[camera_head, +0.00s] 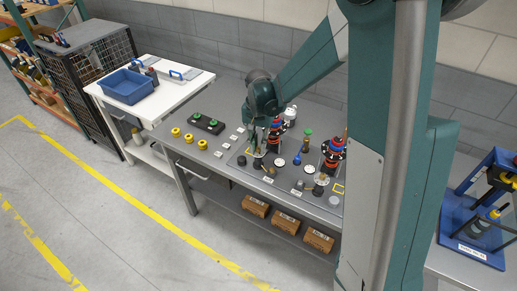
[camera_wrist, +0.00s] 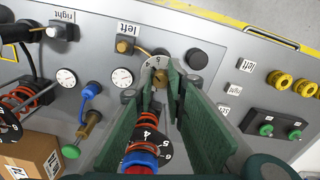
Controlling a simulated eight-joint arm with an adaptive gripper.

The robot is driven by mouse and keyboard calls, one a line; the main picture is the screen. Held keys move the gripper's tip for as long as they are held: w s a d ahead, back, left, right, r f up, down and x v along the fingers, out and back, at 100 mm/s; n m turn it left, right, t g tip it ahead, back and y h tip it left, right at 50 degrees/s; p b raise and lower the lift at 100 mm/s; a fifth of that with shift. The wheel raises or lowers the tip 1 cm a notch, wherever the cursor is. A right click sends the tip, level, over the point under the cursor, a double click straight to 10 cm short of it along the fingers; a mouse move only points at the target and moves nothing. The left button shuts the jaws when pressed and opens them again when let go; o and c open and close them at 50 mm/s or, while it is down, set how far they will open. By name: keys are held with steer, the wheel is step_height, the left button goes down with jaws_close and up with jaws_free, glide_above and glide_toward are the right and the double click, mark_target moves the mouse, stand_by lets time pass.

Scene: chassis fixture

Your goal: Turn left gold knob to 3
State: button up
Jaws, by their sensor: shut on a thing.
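A small gold knob (camera_wrist: 159,78) sits on a pale dial plate (camera_wrist: 154,63) with printed numbers, in the upper middle of the wrist view. My gripper (camera_wrist: 161,84) has its two green fingers on either side of the gold knob and is shut on it. The knob's pointer and exact setting are too small to read. A label reading "left" (camera_wrist: 130,28) is above and left of the dial. In the head view my gripper (camera_head: 261,150) reaches down to the panel on the bench and hides the knob.
Red coil stacks with black numbered discs (camera_wrist: 144,135) stand close to my fingers. Blue (camera_wrist: 92,90) and green (camera_wrist: 75,150) plungers and round gauges (camera_wrist: 122,77) are to the left. A cardboard box (camera_wrist: 38,152) is lower left.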

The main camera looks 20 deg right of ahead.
mark_target(258, 147)
steer(key=n+b, duration=0.2)
steer(key=n, duration=0.3)
steer(key=shift+n, duration=0.3)
steer(key=shift+a+n+b, duration=0.1)
steer(key=shift+n+b, duration=0.5)
steer(key=shift+n, duration=1.4)
steer(key=o, duration=0.9)
steer(key=shift+r, duration=0.2)
step_height(258, 147, up, 12)
steer(key=shift+f, duration=0.15)
